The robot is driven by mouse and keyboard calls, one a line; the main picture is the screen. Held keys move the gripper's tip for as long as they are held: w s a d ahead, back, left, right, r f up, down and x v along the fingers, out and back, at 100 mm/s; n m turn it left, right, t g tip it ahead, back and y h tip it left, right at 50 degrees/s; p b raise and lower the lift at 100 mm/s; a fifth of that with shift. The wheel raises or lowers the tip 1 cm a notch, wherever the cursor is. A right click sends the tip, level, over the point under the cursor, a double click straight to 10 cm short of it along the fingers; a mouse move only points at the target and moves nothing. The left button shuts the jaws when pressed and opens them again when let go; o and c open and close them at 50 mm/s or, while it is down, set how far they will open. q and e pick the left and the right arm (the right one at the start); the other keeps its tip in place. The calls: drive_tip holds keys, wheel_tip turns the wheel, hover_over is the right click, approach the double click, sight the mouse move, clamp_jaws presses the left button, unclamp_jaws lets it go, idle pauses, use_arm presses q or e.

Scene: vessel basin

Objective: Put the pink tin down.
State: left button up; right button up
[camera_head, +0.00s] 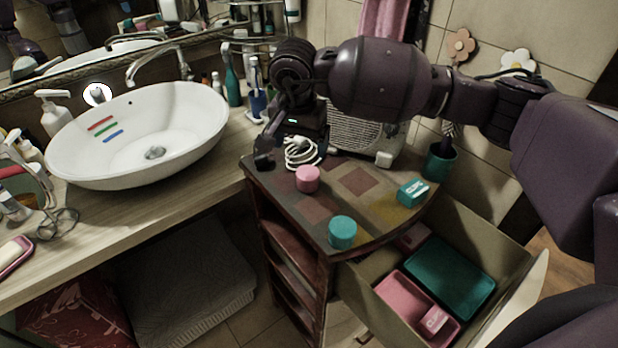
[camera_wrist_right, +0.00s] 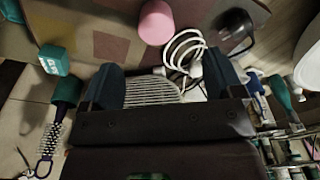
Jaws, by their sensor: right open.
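The pink tin (camera_head: 308,179) stands upright on the wooden cabinet top (camera_head: 365,215), just in front of a coiled white cable. It also shows in the right wrist view (camera_wrist_right: 156,22), beyond the fingertips and not between them. My right gripper (camera_head: 288,140) is over the back left of the cabinet top, behind the tin and apart from it. Its two fingers stand apart and are empty in the right wrist view (camera_wrist_right: 163,75). My left gripper is not in view.
A teal tin (camera_head: 342,232) and teal box (camera_head: 412,193) stand on the cabinet top. The white cable (camera_head: 301,152) lies near my right gripper. An open drawer holds a pink tray (camera_head: 393,292) and teal tray (camera_head: 450,275). A white basin (camera_head: 140,140) is left.

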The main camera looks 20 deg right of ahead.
sight(308, 172)
drive_tip(key=f, duration=0.5)
drive_tip(key=shift+w+d+f, duration=0.15)
drive_tip(key=shift+w+d, duration=0.1)
drive_tip(key=shift+w, duration=0.05)
drive_tip(key=f, duration=0.1)
drive_tip(key=d+f, duration=0.1)
drive_tip(key=f+p, duration=0.1)
drive_tip(key=f, duration=0.1)
drive_tip(key=shift+w+d+f, duration=0.1)
drive_tip(key=shift+w+d, duration=0.1)
drive_tip(key=shift+w, duration=0.1)
drive_tip(key=shift+f, duration=0.6)
drive_tip(key=shift+c, duration=0.4)
drive_tip(key=shift+w, duration=0.1)
drive_tip(key=c, duration=1)
drive_tip(key=shift+r, duration=0.1)
drive_tip(key=shift+r, duration=0.3)
wheel_tip(308, 172, up, 19)
drive_tip(key=b, duration=0.1)
